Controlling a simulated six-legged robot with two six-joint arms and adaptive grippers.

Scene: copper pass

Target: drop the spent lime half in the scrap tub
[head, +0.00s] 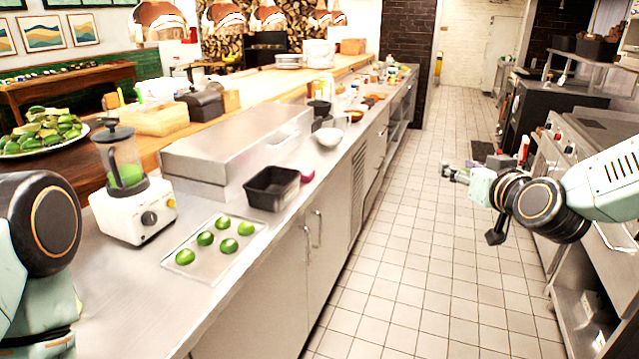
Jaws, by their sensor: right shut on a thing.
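Several green limes or lime halves (205,238) lie apart on a shallow metal tray (178,267) on the steel counter; I cannot tell which are cut. A black, open rectangular tub (272,198), likely the scrap tub, stands on the counter just behind the tray. Its inside looks dark and empty. My right gripper (452,171) is out over the tiled aisle, well to the right of the tub and counter. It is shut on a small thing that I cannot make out. My left arm shows at the left edge; its gripper is out of view.
A white blender (135,212) with green contents stands left of the tray. A long steel box (235,150) lies behind the tub, with a small magenta thing (307,175) beside the tub. The aisle floor (415,270) is clear.

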